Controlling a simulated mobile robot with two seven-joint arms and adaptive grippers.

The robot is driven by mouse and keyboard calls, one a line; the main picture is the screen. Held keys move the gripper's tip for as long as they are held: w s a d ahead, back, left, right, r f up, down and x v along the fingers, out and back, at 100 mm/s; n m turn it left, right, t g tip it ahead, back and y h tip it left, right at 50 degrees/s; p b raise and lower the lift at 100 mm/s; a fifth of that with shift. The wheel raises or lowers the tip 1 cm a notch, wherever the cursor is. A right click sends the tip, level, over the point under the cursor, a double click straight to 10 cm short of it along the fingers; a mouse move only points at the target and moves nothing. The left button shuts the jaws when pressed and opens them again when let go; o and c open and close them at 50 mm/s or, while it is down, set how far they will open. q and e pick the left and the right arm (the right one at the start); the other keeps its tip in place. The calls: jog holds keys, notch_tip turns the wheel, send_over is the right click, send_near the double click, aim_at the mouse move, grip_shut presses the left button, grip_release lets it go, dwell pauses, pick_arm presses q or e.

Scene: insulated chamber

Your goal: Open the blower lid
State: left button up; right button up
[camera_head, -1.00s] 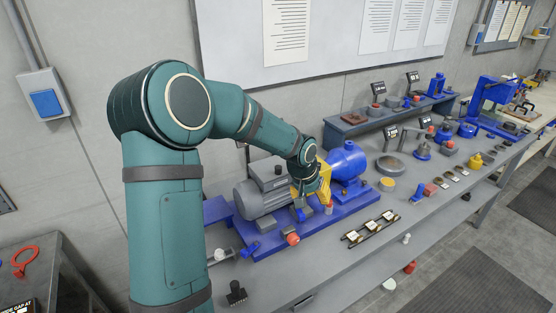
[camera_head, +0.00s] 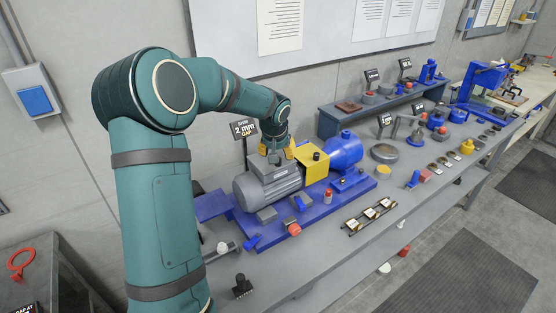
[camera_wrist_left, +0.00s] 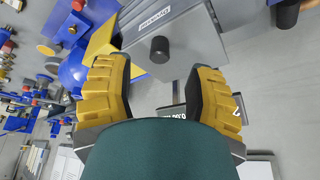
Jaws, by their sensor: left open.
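A grey motor (camera_head: 268,187) with a grey box (camera_head: 275,171) on top sits on a blue base (camera_head: 322,210). Beside it are a yellow cover (camera_head: 313,168) with a dark knob and a blue rounded housing (camera_head: 346,150). My left gripper (camera_head: 276,155) is open just above the grey box. In the left wrist view, the grey box (camera_wrist_left: 185,38) carries a small label and a black knob (camera_wrist_left: 160,49). The knob lies between and beyond the open yellow fingers, which appear clear of it. Which part is the lid is not plainly marked. My right gripper is out of view.
A sign reading 2 mm gap (camera_head: 243,129) stands close behind my gripper. A rear shelf (camera_head: 350,117) holds several parts. A small rack (camera_head: 369,217) and a red-topped part (camera_head: 294,229) lie in front. The bench front is partly clear.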

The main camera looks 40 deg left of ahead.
pick_arm(q)
jog(key=shift+x, duration=2.35)
grip_shut()
